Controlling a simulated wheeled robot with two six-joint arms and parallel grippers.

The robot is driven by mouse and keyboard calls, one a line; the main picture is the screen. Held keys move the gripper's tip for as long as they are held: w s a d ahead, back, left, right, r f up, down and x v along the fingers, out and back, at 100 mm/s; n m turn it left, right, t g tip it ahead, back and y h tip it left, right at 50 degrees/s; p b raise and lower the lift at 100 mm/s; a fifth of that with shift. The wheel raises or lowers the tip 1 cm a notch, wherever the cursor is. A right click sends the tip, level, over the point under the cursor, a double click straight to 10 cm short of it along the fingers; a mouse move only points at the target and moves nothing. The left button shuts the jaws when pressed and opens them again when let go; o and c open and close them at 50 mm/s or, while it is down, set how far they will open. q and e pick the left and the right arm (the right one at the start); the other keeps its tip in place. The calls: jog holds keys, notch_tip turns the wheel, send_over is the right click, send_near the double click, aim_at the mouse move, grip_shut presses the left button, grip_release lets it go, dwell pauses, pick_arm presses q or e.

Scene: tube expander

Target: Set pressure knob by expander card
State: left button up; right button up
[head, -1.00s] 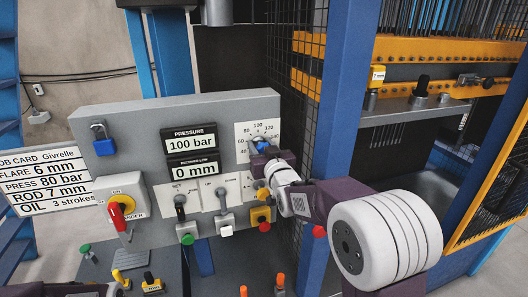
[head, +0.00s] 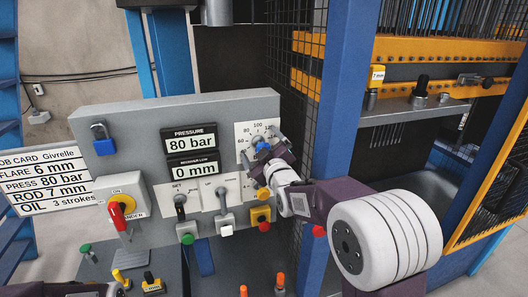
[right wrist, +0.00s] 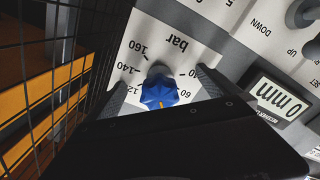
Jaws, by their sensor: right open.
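The blue pressure knob (head: 262,146) sits on a white dial plate (head: 245,131) at the right end of the grey panel; in the right wrist view the knob (right wrist: 160,92) shows an orange mark. My right gripper (head: 265,154) is open, with one finger on each side of the knob; contact cannot be made out. The pressure display (head: 190,143) reads 80 bar. The expander card (head: 45,179) at the left reads press 80 bar, flare 6 mm, rod 7 mm, oil 3 strokes. My left gripper is not in view.
A second display (head: 193,168) reads 0 mm. Below are levers, a red-handled switch (head: 118,213) and coloured buttons. A blue padlock (head: 102,139) hangs at upper left. A wire mesh (head: 300,70) and blue post (head: 345,90) stand close to the right of the dial.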

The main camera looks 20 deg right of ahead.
jog(key=shift+s+f, duration=0.1)
jog(key=shift+s, duration=0.15)
jog(key=s+b, duration=0.3)
jog(key=s, duration=0.3)
jog(key=shift+s, duration=0.3)
jog(key=shift+d, duration=0.1)
